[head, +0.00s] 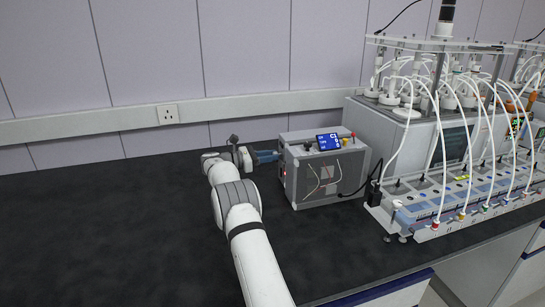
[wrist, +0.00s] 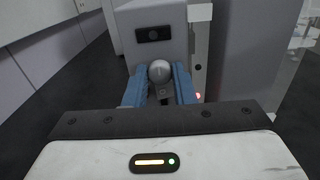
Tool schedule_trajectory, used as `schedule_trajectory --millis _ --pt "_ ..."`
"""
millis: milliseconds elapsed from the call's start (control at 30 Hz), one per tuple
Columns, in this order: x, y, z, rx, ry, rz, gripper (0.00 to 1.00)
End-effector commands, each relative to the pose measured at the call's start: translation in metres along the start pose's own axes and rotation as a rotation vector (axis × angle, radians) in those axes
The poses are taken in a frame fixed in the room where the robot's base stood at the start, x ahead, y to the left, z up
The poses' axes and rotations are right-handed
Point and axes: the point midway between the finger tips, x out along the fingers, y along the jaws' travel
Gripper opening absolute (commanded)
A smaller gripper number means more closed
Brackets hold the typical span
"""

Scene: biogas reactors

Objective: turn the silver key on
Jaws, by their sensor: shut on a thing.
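The silver key (wrist: 159,71) shows in the wrist view as a round, shiny silver head at the side of the grey box. My gripper (head: 266,156) is at the left side of the grey control box (head: 333,178) in the head view. In the wrist view its two blue fingers (wrist: 160,80) are on either side of the silver key and shut on it. The key's shaft is mostly hidden, so I cannot tell which way it is turned. In the head view the key is hidden by the fingers and the box.
The box carries a blue screen (head: 328,142) and a red button. A red light (wrist: 199,96) glows right of the key. The reactor rack (head: 440,200) with white tubes stands to the right. The dark bench (head: 100,230) is clear on the left; a wall (head: 150,60) runs behind.

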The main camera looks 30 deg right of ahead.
Motion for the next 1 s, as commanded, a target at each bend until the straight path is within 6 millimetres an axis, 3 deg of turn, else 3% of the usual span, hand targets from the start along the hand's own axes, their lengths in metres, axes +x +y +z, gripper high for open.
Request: schedule_trajectory --millis 1000 --pt "-0.0045 -0.0009 -0.0043 0.144 0.003 -0.002 0.01"
